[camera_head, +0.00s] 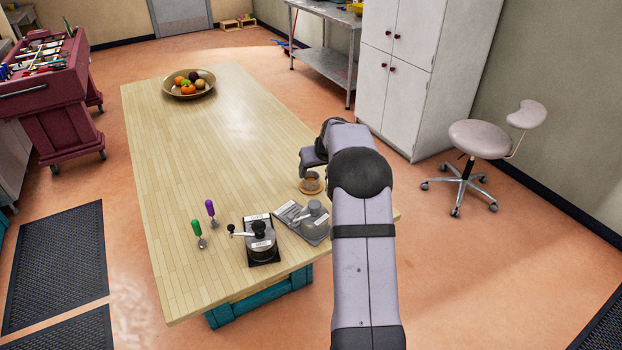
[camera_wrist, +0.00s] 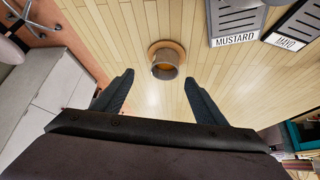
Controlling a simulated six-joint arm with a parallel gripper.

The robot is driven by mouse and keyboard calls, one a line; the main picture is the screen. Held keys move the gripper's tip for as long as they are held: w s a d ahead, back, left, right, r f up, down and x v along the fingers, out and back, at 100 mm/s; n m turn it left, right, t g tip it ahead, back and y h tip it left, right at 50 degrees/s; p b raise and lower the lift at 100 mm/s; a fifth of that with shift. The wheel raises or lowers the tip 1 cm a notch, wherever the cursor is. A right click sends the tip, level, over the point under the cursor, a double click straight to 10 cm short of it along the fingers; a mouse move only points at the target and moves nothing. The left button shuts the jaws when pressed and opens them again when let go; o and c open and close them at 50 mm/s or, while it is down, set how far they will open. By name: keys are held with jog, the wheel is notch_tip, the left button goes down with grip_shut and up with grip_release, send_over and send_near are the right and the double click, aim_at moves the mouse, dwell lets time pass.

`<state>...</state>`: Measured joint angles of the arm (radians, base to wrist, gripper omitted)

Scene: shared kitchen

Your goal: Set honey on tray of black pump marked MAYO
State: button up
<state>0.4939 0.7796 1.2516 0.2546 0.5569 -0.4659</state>
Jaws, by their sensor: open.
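The honey looks like a small jar with an amber-brown round part (camera_head: 311,184), standing on the table near its right edge. In the wrist view the jar (camera_wrist: 165,66) stands upright just beyond my fingertips. My gripper (camera_wrist: 158,80) is open and empty, with a finger on either side of the view, and does not touch the jar. In the head view my arm partly hides it. The black pump (camera_head: 262,240) stands on a black tray (camera_head: 262,262) near the table's front. The tray labelled MAYO (camera_wrist: 290,42) shows at the wrist view's upper right.
A grey pump (camera_head: 313,212) on a grey tray (camera_head: 290,212) stands between the black pump and the honey. The tray labelled MUSTARD (camera_wrist: 236,22) is beside the MAYO one. Green (camera_head: 197,230) and purple (camera_head: 211,210) handled utensils lie left. A fruit bowl (camera_head: 188,92) is far back; mid-table is clear.

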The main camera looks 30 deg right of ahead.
aim_at(311, 176)
jog(key=shift+a+p+x, duration=0.2)
jog(key=shift+p+x, duration=0.7)
jog(key=shift+x, duration=0.25)
jog(key=shift+a+p+x, duration=0.2)
jog(key=shift+p+x, duration=0.65)
jog(key=shift+x, duration=0.3)
jog(key=shift+p+x, duration=0.45)
jog(key=shift+x, duration=0.9)
jog(key=shift+w+a, duration=0.1)
jog(key=c, duration=1.2)
jog(key=shift+r, duration=0.1)
jog(key=shift+c, duration=0.4)
jog(key=shift+r, duration=0.1)
